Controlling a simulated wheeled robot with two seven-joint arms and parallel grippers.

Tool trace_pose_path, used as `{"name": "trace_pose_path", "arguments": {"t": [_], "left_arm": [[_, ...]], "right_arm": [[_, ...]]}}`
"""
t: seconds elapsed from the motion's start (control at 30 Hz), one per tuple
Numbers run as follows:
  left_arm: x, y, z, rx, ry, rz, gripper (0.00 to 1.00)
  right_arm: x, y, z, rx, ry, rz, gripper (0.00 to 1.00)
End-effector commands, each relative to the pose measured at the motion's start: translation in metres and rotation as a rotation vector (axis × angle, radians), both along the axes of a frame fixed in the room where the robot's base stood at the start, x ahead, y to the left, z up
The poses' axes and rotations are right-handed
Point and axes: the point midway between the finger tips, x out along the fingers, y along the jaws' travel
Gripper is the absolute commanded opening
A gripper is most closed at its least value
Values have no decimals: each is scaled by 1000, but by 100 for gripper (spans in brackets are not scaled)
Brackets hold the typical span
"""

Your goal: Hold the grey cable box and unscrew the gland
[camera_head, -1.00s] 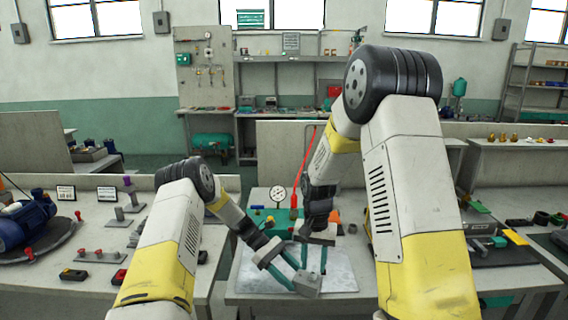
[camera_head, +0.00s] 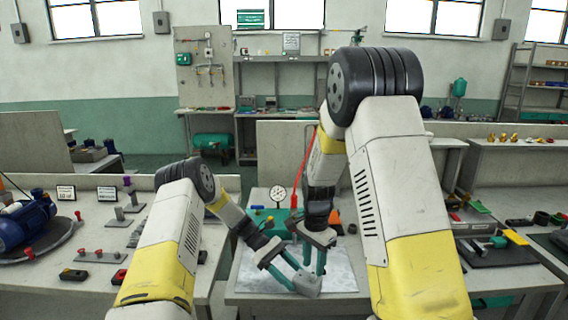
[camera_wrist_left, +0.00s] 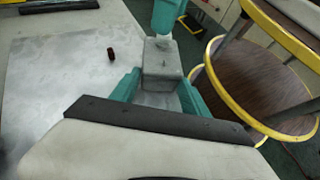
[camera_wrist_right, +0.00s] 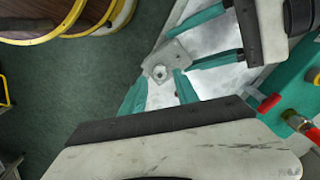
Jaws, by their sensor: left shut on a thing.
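The grey cable box (camera_head: 308,284) is held above the metal sheet near the table's front edge. My left gripper (camera_wrist_left: 160,88) is shut on it, with a teal finger on each side. In the right wrist view the box (camera_wrist_right: 172,58) shows a small round feature with a pale centre; I cannot tell whether this is the gland or an opening. My right gripper (camera_wrist_right: 161,80) points down at the box from above, its two teal fingers apart with nothing seen gripped between them. A small dark red piece (camera_wrist_left: 110,54) lies on the sheet; I cannot tell what it is.
The metal sheet (camera_head: 340,272) is mostly bare around the box. A green case (camera_head: 272,222), a dial gauge (camera_head: 278,193) and a red cable stand behind. Yellow-rimmed round stools (camera_wrist_left: 265,85) are on the floor just beyond the table's front edge.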

Motion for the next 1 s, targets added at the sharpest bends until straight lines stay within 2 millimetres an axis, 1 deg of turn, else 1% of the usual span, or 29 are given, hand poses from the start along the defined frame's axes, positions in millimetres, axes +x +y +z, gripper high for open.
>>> {"name": "trace_pose_path", "arguments": {"t": [0.6,1.0], "left_arm": [[0,0,0,0,0,0,31],[0,0,0,0,0,0,31]], "right_arm": [[-1,0,-29,-1,2,2,37],[0,0,-30,0,0,1,37]]}}
